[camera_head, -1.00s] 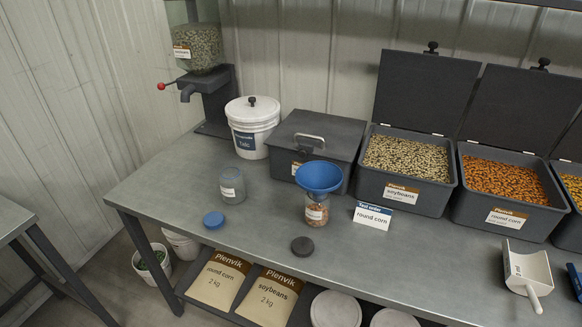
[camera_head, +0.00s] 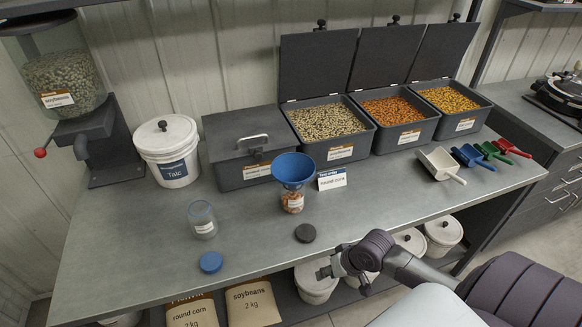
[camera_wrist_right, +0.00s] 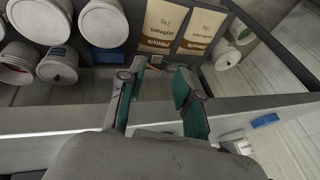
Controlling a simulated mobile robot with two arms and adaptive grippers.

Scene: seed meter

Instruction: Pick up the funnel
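The blue funnel (camera_head: 293,170) sits upright in the mouth of a clear jar (camera_head: 292,202) that holds reddish seeds, on the grey bench in the head view. My right gripper (camera_head: 343,281) is at the bench's front edge, below and to the right of the funnel and apart from it. In the right wrist view my right gripper (camera_wrist_right: 161,88) shows two spread green-padded fingers with nothing between them. The funnel does not show in that view. My left gripper is not in view.
An empty jar (camera_head: 202,220), a blue lid (camera_head: 211,262) and a dark lid (camera_head: 305,233) stand near the funnel. A card (camera_head: 332,179) and seed bins (camera_head: 330,152) are behind it. Scoops (camera_head: 440,164) lie at right. Buckets (camera_wrist_right: 102,22) and bags (camera_wrist_right: 160,25) are on the lower shelf.

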